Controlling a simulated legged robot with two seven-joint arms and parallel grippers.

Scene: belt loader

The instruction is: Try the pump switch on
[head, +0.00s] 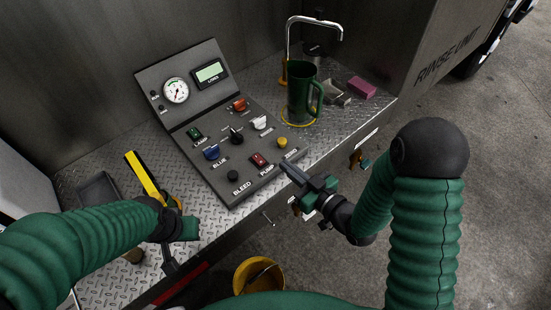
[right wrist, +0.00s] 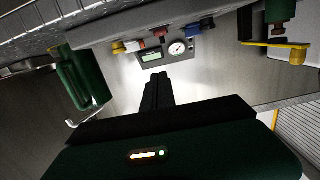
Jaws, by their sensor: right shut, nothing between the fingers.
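The pump switch (head: 258,159) is a small red rocker on the lower right of the grey control panel (head: 222,183), with the word PUMP below it. Whether it is on or off is too small to tell. My right gripper (head: 284,166) is shut and empty, its tips just right of the switch near the panel's lower right edge. I cannot tell whether it touches the panel. Its closed fingers also show in the right wrist view (right wrist: 157,88). My left gripper (head: 178,228) is at the lower left, away from the panel, and its fingers do not show clearly.
The panel also carries a green lamp switch (head: 194,133), a blue knob (head: 211,152), a black bleed button (head: 232,176) and a yellow button (head: 282,142). A green jug (head: 300,92) stands under the tap (head: 314,22). A yellow bucket (head: 258,276) is below the front edge.

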